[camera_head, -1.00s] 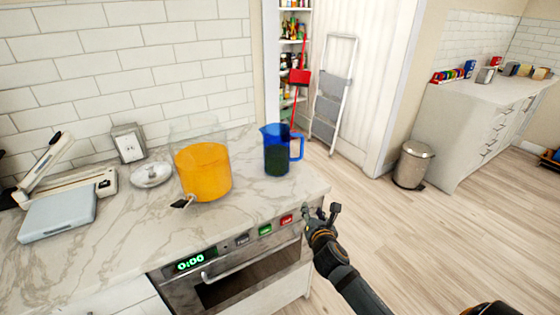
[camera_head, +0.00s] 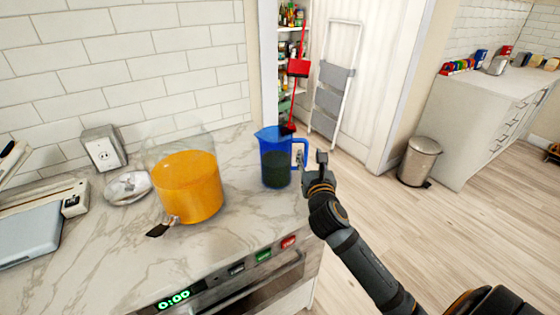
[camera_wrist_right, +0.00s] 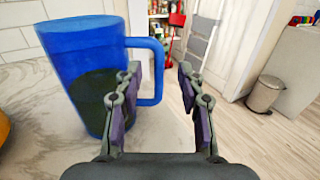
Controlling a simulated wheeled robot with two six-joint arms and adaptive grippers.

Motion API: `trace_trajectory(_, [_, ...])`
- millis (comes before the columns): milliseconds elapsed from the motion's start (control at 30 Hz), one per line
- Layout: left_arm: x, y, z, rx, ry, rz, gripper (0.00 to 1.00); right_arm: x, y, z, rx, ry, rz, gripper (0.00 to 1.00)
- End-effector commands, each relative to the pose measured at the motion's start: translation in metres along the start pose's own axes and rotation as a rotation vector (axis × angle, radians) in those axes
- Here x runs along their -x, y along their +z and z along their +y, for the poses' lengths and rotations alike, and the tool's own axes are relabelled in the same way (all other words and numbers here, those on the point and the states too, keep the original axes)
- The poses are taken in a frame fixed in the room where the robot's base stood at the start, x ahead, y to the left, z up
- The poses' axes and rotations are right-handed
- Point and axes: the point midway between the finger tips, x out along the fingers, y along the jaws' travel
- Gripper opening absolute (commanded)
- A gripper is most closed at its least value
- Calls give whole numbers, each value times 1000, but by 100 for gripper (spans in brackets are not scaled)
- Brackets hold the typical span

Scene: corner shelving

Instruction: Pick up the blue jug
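The blue jug (camera_head: 274,160) stands upright on the marble counter (camera_head: 245,215) near its right end, with dark contents showing through its wall and its handle pointing right. My right gripper (camera_head: 312,160) is at the handle, coming in from the lower right. In the right wrist view the jug (camera_wrist_right: 85,70) fills the left side. The right gripper (camera_wrist_right: 158,85) is open there, and the jug's handle (camera_wrist_right: 157,75) reaches between its two fingers, closer to the left finger. It is not clear whether the left finger touches the handle. My left gripper is not in view.
A clear container of orange liquid (camera_head: 188,187) stands left of the jug, with a dark-handled utensil (camera_head: 162,226) by it. A glass dish (camera_head: 128,187) and a grey box (camera_head: 103,148) are farther left. A trash bin (camera_head: 419,162) stands on the floor at right.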

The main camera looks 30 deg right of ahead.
Motion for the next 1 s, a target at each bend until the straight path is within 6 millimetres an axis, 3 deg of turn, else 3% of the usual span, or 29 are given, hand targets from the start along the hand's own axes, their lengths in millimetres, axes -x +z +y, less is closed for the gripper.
trace_trajectory(300, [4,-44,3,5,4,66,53,-23,-2,0,-2,-1,1,39])
trace_trajectory(500, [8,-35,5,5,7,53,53,-55,-5,1,-1,0,1,39])
trace_trajectory(767, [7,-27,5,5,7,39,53,-60,-7,1,0,1,2,39])
trace_trajectory(1000, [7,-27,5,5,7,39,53,-60,-7,1,0,1,2,9])
